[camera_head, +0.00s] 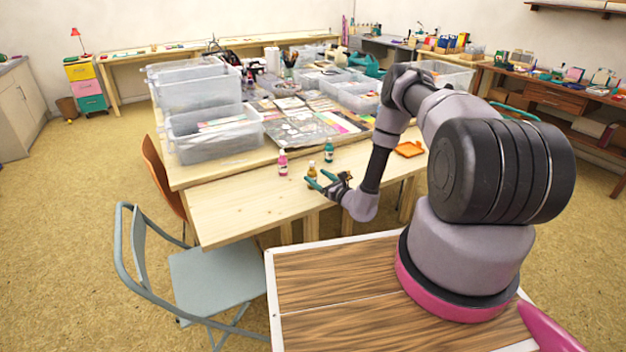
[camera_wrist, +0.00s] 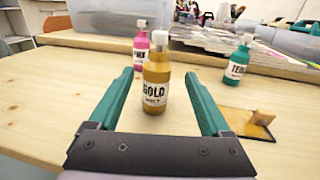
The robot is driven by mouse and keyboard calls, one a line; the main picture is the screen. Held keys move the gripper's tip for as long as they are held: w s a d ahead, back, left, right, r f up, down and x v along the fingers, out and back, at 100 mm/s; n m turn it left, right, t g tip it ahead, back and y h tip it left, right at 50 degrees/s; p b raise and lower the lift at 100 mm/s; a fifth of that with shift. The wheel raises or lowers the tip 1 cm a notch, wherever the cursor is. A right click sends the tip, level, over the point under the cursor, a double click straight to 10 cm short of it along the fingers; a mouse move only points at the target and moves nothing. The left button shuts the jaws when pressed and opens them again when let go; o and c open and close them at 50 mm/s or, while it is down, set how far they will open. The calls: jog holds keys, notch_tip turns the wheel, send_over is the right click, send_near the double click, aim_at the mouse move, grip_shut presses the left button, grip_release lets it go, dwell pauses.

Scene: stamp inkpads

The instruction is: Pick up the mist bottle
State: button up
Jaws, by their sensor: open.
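A gold bottle (camera_wrist: 156,87) with a white cap and a label reading GOLD stands upright on the wooden table. It also shows in the head view (camera_head: 311,171). My gripper (camera_wrist: 159,76) is open, with one teal finger on each side of the gold bottle in the wrist view. A gap shows on both sides, and I cannot tell how deep the bottle is between the fingers. A pink bottle (camera_wrist: 141,50) stands behind it to the left. A teal bottle (camera_wrist: 238,62) stands behind it to the right. My gripper also shows low over the table in the head view (camera_head: 317,178).
An orange flat item (camera_head: 409,148) lies on the table to the right. Clear plastic bins (camera_head: 213,135) and flat sheets fill the table behind the bottles. The table's front left (camera_head: 235,208) is bare. A grey-blue chair (camera_head: 215,278) stands at the front left.

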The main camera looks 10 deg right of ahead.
jog(key=shift+x, duration=3.1)
jog(key=shift+s+a+r, duration=0.1)
jog(key=shift+a, duration=0.05)
grip_shut()
